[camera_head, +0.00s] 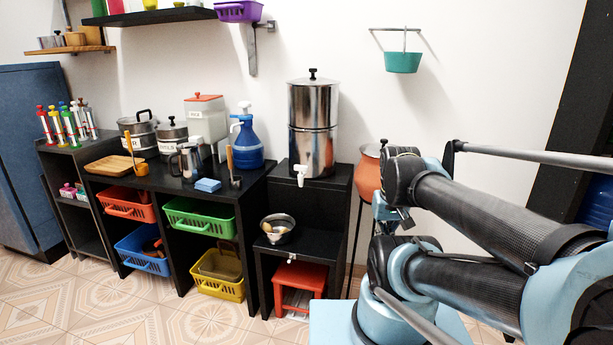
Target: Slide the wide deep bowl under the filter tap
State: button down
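A shiny metal bowl (277,229) stands on the lower black ledge, with yellowish things in it. The tall steel filter (313,128) stands on the higher black shelf behind it. Its white tap (300,175) sticks out at the front, above the bowl's level and a little to its right. My arm is folded at the right of the view, apart from the bowl and filter. What seems to be my gripper (403,222) is a small dark shape at the arm's left end. Its fingers cannot be made out.
An orange-brown pot (369,172) on a tall stand is right of the filter, close to my arm. A red stool (299,284) sits under the ledge (318,246). A blue jug (246,140) and a ladle stand on the counter (226,193) to the left.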

aim_at(278, 221)
jog(key=u, duration=0.55)
jog(key=k, duration=1.25)
jog(key=u, duration=0.35)
jog(key=i, duration=1.3)
jog(key=u, duration=0.7)
jog(key=i, duration=0.3)
jog(key=u, duration=0.2)
